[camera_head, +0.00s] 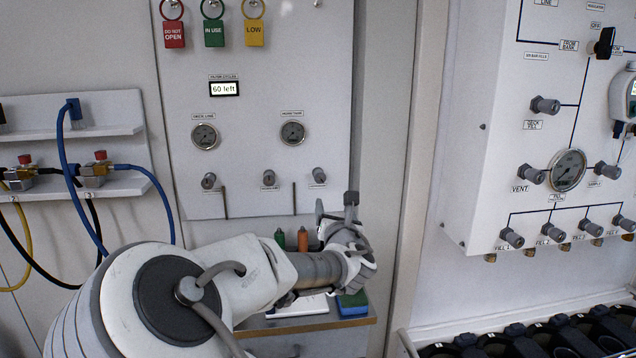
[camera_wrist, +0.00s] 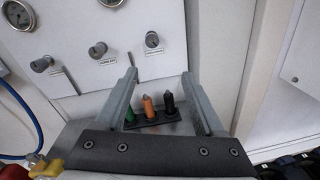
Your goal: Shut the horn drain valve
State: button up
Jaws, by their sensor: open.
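Three grey valve knobs sit in a row low on the white panel: a left knob (camera_head: 208,180), a middle knob (camera_head: 269,177) and a right knob (camera_head: 318,175). Their small labels are too blurred to tell which is the horn drain valve. In the wrist view the left knob (camera_wrist: 41,64), middle knob (camera_wrist: 97,50) and right knob (camera_wrist: 152,39) lie beyond my fingertips. My gripper (camera_head: 336,206) is open and empty, below and slightly right of the right knob. In the wrist view my gripper (camera_wrist: 159,76) has its fingers spread wide, touching no knob.
Two gauges (camera_head: 292,133) sit above the knobs. Another valve panel (camera_head: 480,200) stands at right. Blue hoses (camera_head: 66,160) hang at left.

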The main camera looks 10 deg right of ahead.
aim_at(320, 178)
jog(key=shift+n+y, duration=0.3)
jog(key=shift+n, duration=0.2)
jog(key=w, duration=1.1)
jog(key=w+p, duration=0.1)
jog(key=w, duration=0.5)
jog(key=shift+w+a+r, duration=0.1)
jog(key=shift+w+r, duration=0.25)
grip_shut()
